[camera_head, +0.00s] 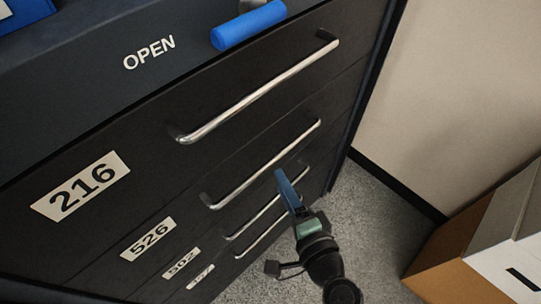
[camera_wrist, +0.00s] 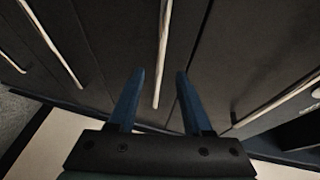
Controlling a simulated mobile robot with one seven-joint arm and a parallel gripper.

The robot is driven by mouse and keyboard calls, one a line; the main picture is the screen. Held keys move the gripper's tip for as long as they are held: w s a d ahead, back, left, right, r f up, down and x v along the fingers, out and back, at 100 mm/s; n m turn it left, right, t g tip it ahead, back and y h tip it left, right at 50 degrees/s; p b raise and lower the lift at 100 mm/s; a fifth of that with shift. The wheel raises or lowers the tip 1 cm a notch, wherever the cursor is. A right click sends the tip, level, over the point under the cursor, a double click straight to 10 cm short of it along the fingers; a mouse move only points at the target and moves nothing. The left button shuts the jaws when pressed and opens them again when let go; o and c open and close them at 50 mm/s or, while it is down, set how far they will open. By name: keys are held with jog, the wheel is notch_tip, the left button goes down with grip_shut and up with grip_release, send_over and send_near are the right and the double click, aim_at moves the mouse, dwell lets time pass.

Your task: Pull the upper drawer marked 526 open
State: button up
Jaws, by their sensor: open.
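The drawer marked 526 (camera_head: 148,240) is a dark front, the second from the top, and looks shut. Its long silver handle (camera_head: 262,163) runs across the front. My gripper (camera_head: 281,176) has blue fingers and is near the right end of that handle, slightly below it in the head view. In the wrist view my gripper (camera_wrist: 161,74) is open, and a silver handle (camera_wrist: 164,40), which looks like that of 526, lines up between the fingertips. I cannot tell how far the tips are from it. Nothing is held.
Above is the drawer marked 216 (camera_head: 80,187) with its own handle (camera_head: 258,88). Lower drawers and handles (camera_head: 265,217) sit below. A blue object (camera_head: 249,25) is near the word OPEN. A cardboard box (camera_head: 480,235) stands right on the grey floor (camera_head: 375,225), near a pale wall (camera_head: 450,90).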

aim_at(272, 165)
jog(key=x, duration=0.8)
jog(key=shift+p, duration=0.35)
jog(key=shift+c, duration=0.3)
grip_shut()
jog(key=shift+d, duration=0.1)
dwell(0.5)
